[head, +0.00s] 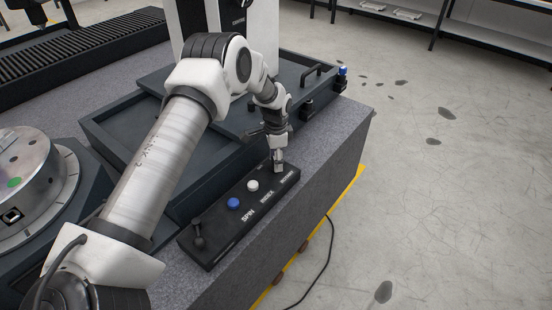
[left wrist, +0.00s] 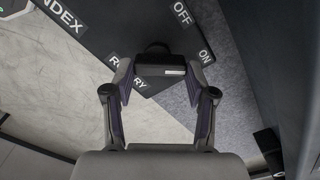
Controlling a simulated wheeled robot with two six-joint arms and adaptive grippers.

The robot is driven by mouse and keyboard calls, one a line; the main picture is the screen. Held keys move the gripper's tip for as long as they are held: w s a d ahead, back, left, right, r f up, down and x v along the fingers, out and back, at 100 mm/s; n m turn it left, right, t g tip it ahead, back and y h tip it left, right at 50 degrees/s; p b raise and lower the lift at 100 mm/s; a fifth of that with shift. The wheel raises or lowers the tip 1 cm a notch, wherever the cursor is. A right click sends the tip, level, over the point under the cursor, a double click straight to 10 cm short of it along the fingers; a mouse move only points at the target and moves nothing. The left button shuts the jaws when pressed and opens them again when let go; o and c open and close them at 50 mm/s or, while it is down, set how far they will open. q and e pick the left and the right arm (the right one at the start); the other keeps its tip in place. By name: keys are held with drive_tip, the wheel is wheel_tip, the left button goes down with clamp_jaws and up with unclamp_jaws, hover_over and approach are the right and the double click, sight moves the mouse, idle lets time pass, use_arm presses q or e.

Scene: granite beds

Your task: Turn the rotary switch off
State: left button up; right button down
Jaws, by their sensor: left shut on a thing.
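The rotary switch sits at the far right end of a black control panel (head: 222,226) on the granite bed. In the left wrist view its black knob (left wrist: 160,70) stands between my left fingers, beside the labels OFF and ON and a partly covered ROTARY label. My left gripper (head: 278,166) is over that end of the panel, and in the left wrist view the gripper (left wrist: 158,78) is shut on the knob. The fingers hide much of the knob in the head view. The right gripper does not show.
The panel also has a white button (head: 253,185), a blue button (head: 233,203) and a black lever (head: 198,236). A dark tray-like cover (head: 120,135) lies behind it. A round metal table (head: 38,170) stands at left. A cable (head: 325,262) hangs beside the bed.

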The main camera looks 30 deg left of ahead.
use_arm(q)
drive_tip(key=shift+f+n, duration=0.1)
drive_tip(key=shift+n, duration=0.2)
drive_tip(key=n+p, duration=0.1)
drive_tip(key=n, duration=0.4)
drive_tip(key=shift+s, duration=0.15)
drive_tip(key=n+p, duration=0.1)
drive_tip(key=n, duration=0.5)
drive_tip(key=shift+s+a+f, duration=0.1)
drive_tip(key=shift+a, duration=0.05)
drive_tip(key=shift+n, duration=0.3)
drive_tip(key=o, duration=0.9)
drive_tip(key=shift+o, duration=1.3)
drive_tip(key=shift+w, duration=0.2)
drive_tip(key=shift+p, duration=0.3)
